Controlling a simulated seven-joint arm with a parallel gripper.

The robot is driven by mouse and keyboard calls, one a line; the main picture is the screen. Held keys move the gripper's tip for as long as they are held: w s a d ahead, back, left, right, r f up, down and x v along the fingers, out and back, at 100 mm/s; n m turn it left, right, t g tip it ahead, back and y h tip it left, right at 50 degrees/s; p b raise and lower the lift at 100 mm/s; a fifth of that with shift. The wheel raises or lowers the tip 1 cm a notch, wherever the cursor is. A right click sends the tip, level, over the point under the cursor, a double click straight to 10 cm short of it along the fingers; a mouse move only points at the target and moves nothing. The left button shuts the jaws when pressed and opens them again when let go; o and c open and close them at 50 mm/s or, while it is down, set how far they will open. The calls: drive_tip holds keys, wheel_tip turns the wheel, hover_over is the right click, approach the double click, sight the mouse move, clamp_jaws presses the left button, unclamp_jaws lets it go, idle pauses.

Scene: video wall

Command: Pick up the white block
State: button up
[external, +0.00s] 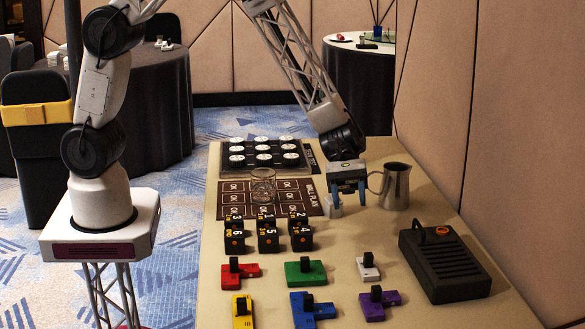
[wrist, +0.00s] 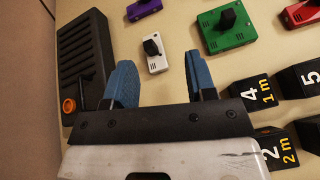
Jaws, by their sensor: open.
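The white block (external: 368,270) is a small, flat piece with a black knob on top. It lies on the table at the right end of the nearer coloured rows. In the wrist view the white block (wrist: 158,64) shows just beyond and between my blue fingertips. My gripper (external: 348,197) is open and empty, pointing down behind the white block, apart from it, near the metal jug. Its two fingers also show spread in the wrist view (wrist: 158,68).
A metal jug (external: 395,187) stands close right of my gripper. A black ribbed box (external: 444,264) is right of the white block. Green (external: 304,274), red (external: 240,276) and purple (external: 379,305) blocks lie nearby. Black numbered cubes (external: 268,238) and a glass (external: 263,187) are left.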

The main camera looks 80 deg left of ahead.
sight(369, 255)
drive_tip(key=w+d+f+n, duration=0.1)
drive_tip(key=f, duration=0.1)
drive_tip(key=w+d+f+n, duration=0.1)
drive_tip(key=f, duration=0.1)
drive_tip(key=w+d+f+h, duration=0.1)
drive_tip(key=f, duration=0.1)
drive_tip(key=shift+w+d+f+n+t, duration=0.1)
drive_tip(key=shift+d+f+n+t, duration=0.05)
drive_tip(key=shift+f+n+t, duration=0.25)
drive_tip(key=shift+x, duration=1.25)
drive_tip(key=shift+x, duration=2.6)
drive_tip(key=shift+f, duration=0.1)
clamp_jaws()
